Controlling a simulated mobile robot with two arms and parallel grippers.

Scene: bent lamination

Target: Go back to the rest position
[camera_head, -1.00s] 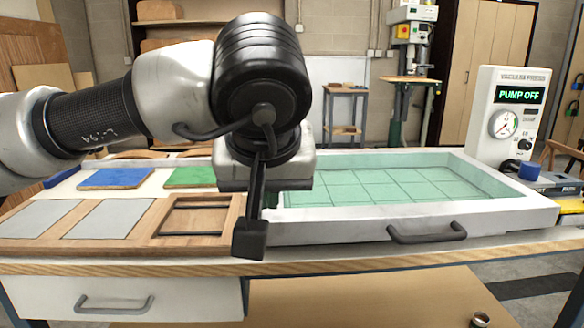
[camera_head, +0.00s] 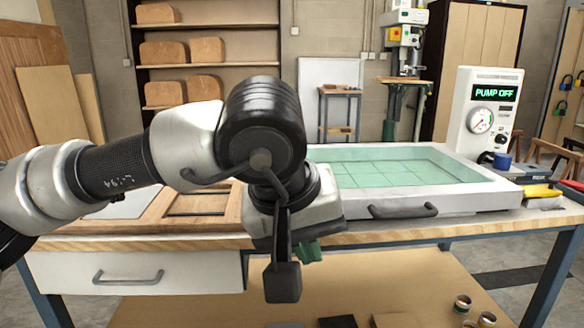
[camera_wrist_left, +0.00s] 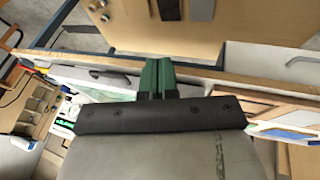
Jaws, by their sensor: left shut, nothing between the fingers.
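My left gripper (camera_head: 308,252) hangs in front of the workbench's front edge, partly hidden behind my wrist in the head view. Its green fingers sit together with nothing between them, which the left wrist view (camera_wrist_left: 158,78) shows from close up. The workbench (camera_head: 440,232) stands below and behind it. My right gripper is in neither current view.
The vacuum press frame (camera_head: 470,203) with its handle (camera_head: 403,211) is right of my arm. The press control box (camera_head: 486,112) reads PUMP OFF. A wooden tray (camera_head: 200,222) and a drawer (camera_head: 130,272) are on the left. The lower shelf (camera_head: 380,290) holds small items.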

